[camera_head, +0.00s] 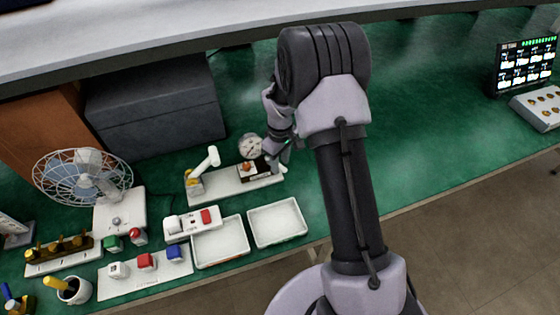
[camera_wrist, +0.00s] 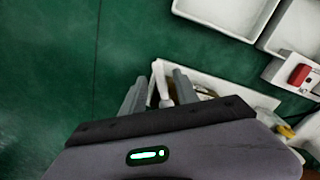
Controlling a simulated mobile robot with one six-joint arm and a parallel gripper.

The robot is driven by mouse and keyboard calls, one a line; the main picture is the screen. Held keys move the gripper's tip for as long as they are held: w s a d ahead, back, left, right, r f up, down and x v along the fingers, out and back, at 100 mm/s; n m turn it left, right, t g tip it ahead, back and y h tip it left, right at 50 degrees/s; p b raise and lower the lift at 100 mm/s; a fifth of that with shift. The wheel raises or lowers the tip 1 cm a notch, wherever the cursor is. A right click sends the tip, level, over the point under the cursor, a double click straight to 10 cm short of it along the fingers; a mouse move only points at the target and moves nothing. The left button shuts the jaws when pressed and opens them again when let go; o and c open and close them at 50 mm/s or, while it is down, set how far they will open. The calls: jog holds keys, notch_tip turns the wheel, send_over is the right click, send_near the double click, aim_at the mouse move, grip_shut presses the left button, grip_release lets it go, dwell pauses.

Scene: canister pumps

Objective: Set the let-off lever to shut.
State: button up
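The canister pump unit stands on a white base plate (camera_head: 222,185) in the head view, with a white pump handle at its left, a dark block and a round dial gauge (camera_head: 250,146). My gripper (camera_head: 280,160) is low over the right end of this plate. In the wrist view, the two grey fingers of my gripper (camera_wrist: 157,88) are apart. A slim white lever (camera_wrist: 162,82), seemingly the let-off lever, shows between them at the plate's end. I cannot tell whether a finger touches it. Its lower part and most of the unit are hidden behind my gripper.
Two white trays (camera_head: 278,241) lie in front of the unit, beside a white box with a red switch (camera_head: 206,216). A fan (camera_head: 84,181), a dark grey case (camera_head: 155,105) and coloured blocks are at the left. Green bench right of my arm is clear up to a monitor (camera_head: 526,63).

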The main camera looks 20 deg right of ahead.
aim_at(280, 165)
notch_tip(280, 165, up, 18)
jog(key=p, duration=0.5)
jog(key=shift+f, duration=0.25)
